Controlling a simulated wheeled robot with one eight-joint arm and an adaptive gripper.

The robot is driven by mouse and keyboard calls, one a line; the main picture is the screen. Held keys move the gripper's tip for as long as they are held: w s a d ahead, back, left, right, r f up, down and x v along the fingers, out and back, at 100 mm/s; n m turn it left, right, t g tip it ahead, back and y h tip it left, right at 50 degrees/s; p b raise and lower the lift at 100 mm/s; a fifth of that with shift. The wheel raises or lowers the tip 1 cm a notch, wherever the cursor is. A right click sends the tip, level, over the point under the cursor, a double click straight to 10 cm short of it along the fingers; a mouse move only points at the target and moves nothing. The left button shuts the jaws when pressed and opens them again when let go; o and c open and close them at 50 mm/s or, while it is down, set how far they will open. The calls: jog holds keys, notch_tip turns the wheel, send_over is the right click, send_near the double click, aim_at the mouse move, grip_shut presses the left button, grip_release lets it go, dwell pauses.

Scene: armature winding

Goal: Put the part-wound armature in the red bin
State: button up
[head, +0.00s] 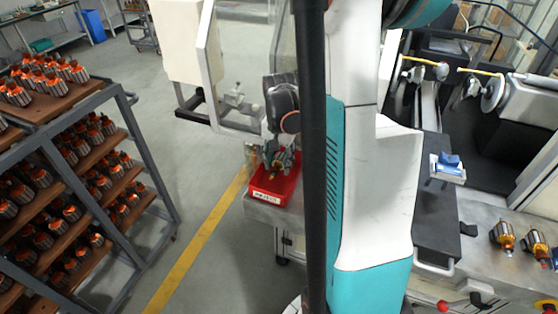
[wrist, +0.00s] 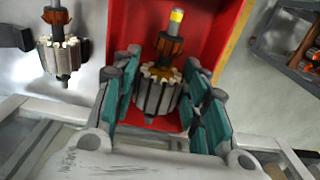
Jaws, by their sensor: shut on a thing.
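My gripper (head: 277,160) is over the red bin (head: 262,196) on the bench end in the head view. In the wrist view, my gripper's teal-padded fingers (wrist: 165,92) are shut on an armature (wrist: 156,94). It has a grey slotted core, some orange-brown winding and a shaft with a yellow band. It lies within the outline of the red bin (wrist: 211,27); I cannot tell whether it touches the floor of the bin. The fingers hide its sides. In the head view my gripper mostly hides the armature.
Another armature (wrist: 62,55) stands left of the bin in the wrist view. A rack (head: 110,92) full of armatures stands at left. A machine (head: 515,105) is at right. The floor between rack and bench is clear.

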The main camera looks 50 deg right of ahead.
jog(key=o, duration=1.4)
notch_tip(320, 180, up, 12)
dwell(0.3)
